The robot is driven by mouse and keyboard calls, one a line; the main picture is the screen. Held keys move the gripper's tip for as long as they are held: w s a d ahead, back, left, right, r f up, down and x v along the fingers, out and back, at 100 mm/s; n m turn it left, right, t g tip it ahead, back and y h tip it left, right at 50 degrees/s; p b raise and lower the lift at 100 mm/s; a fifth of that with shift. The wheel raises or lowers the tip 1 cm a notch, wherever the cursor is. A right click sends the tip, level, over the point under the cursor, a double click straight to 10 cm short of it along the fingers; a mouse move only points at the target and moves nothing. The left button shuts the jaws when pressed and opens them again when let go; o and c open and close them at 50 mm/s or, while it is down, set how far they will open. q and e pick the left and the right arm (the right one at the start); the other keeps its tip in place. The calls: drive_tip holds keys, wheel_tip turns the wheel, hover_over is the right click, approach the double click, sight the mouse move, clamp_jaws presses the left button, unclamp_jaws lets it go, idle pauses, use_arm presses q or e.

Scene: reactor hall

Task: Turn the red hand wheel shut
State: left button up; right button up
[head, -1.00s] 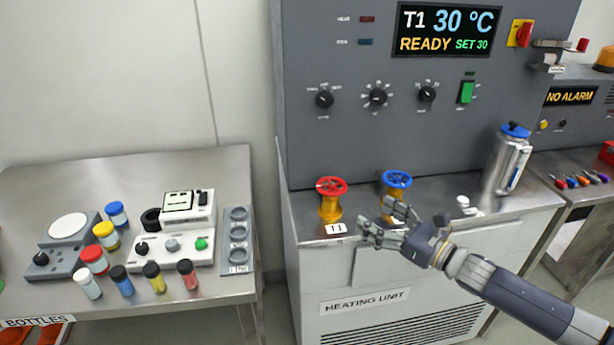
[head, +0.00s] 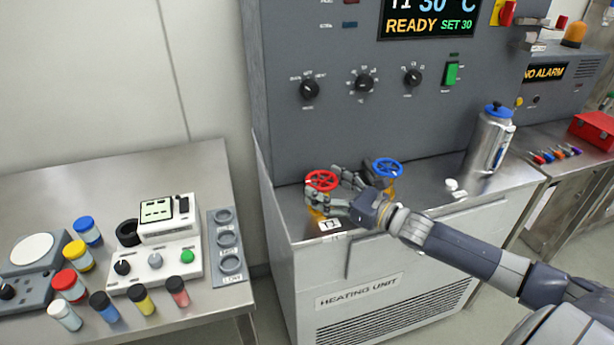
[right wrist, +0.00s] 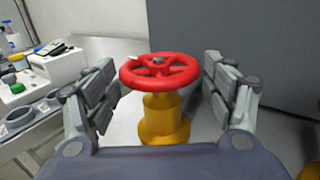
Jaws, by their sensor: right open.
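The red hand wheel (head: 321,181) sits on a yellow valve body on the heating unit's steel top, behind the T1 label. In the right wrist view the red hand wheel (right wrist: 160,69) is upright on its yellow stem, between the two fingers and apart from both. My right gripper (head: 338,192) is open around the valve, reaching in from the right; in the head view its fingers partly cover the yellow body. The right gripper (right wrist: 162,92) holds nothing. My left gripper is not in view.
A blue hand wheel (head: 387,168) stands close on the right, behind my right gripper. A steel flask (head: 490,142) and a small white item (head: 452,185) are further right. The grey panel (head: 350,130) rises behind. A side table (head: 150,170) with bottles stands left.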

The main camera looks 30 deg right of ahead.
sight(308, 177)
drive_tip(key=x, duration=0.2)
drive_tip(key=shift+w+r, duration=0.15)
drive_tip(key=shift+w, duration=0.15)
drive_tip(key=shift+p+x, duration=0.35)
drive_tip(key=shift+x, duration=0.5)
drive_tip(key=shift+w+a, duration=0.25)
drive_tip(key=shift+w, duration=0.2)
drive_tip(key=shift+w+a, duration=0.1)
drive_tip(key=shift+w, duration=0.1)
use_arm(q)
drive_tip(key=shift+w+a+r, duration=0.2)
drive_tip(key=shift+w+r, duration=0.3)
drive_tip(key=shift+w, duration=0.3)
use_arm(e)
drive_tip(key=c, duration=0.8)
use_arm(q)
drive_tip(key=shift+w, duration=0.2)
use_arm(e)
drive_tip(key=shift+w+f, duration=0.1)
drive_tip(key=shift+f, duration=0.1)
drive_tip(key=shift+c, duration=1)
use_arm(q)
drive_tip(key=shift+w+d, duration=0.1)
use_arm(e)
drive_tip(key=shift+c, duration=0.8)
